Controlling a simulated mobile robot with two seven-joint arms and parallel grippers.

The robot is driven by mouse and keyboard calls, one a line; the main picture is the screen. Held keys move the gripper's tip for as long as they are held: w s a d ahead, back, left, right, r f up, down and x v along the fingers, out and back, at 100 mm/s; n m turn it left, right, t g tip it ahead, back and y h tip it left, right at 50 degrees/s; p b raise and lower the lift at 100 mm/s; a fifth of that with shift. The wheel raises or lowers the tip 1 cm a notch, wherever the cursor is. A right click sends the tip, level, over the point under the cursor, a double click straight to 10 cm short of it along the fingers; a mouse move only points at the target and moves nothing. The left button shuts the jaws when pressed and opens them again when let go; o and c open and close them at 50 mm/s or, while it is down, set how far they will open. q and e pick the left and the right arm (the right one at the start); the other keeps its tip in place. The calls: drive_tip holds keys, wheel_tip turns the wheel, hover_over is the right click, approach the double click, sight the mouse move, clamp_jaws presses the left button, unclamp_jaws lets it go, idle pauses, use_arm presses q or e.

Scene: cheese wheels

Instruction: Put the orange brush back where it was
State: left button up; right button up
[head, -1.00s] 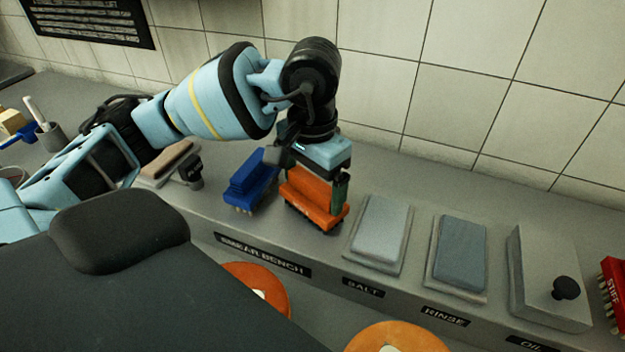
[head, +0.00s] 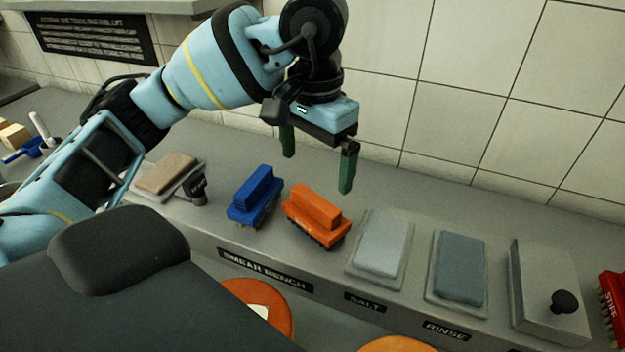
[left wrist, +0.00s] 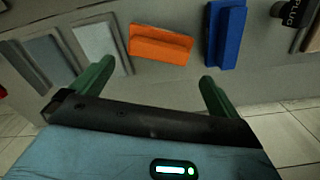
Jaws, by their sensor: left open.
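The orange brush (head: 316,213) lies bristles down on the bench, between the blue brush (head: 256,194) and the pale salt pad (head: 382,241). My left gripper (head: 318,172) is open and empty, raised above and behind the orange brush, with its green fingers apart. In the left wrist view the orange brush (left wrist: 160,46) lies beyond the open fingers (left wrist: 155,80), apart from them, with the blue brush (left wrist: 227,35) to its right. My right gripper is not in view.
A grey-blue rinse pad (head: 460,268) and a grey box with a black knob (head: 545,290) stand to the right. A red brush (head: 611,300) is at the far right edge. A tan pad (head: 168,172) and a black plug (head: 199,189) are to the left. Orange wheels (head: 262,305) sit below the bench front.

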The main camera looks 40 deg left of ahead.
use_arm(q)
drive_tip(key=shift+r, duration=1.7)
drive_tip(key=shift+f, duration=0.1)
